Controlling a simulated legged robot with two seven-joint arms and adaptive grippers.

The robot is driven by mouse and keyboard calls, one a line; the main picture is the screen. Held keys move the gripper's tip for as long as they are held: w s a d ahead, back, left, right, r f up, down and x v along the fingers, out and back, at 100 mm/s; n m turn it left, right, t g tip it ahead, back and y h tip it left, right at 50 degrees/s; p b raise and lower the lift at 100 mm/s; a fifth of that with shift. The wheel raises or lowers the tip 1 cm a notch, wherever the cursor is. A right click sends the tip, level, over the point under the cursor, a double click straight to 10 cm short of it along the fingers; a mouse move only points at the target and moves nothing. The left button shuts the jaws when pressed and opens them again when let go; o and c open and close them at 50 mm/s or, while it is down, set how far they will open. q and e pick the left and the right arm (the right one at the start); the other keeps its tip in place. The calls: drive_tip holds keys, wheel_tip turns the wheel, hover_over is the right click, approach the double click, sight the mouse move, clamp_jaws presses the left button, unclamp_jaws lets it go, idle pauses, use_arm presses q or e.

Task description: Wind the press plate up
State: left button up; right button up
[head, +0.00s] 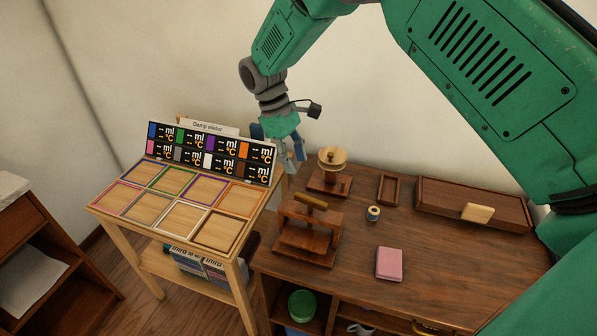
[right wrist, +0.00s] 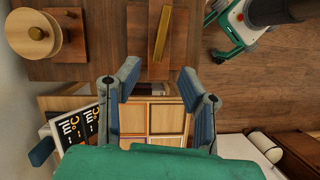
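A dark wooden press (head: 303,247) stands on the desk's left end. A brass-coloured bar (head: 311,201) lies across its top; the bar also shows in the right wrist view (right wrist: 161,33). The height of the plate inside the frame is hard to tell. My right gripper (head: 284,152) is above and behind the press's left side, pointing down, near the desk's left edge. In the right wrist view its two blue-grey fingers (right wrist: 160,88) are spread apart with nothing between them. It does not touch the press. My left gripper is not in view.
A stand with a round wooden top (head: 332,157) is just behind the press. A spool (head: 373,213), a pink block (head: 389,264), a small frame (head: 388,189) and a long box (head: 470,203) are to the right. A panelled sample table (head: 160,258) stands left.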

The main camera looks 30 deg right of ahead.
sight(311, 198)
drive_tip(key=s+d+r+t+y+p, duration=0.1)
drive_tip(key=s+d+r+t+y, duration=0.1)
drive_tip(key=s+r+t, duration=0.15)
drive_tip(key=f, duration=0.5)
drive_tip(key=f+p, duration=0.1)
drive_tip(key=f, duration=0.9)
drive_tip(key=shift+s+d, duration=0.15)
drive_tip(key=shift+s, duration=0.1)
drive_tip(key=shift+r, duration=0.1)
clamp_jaws()
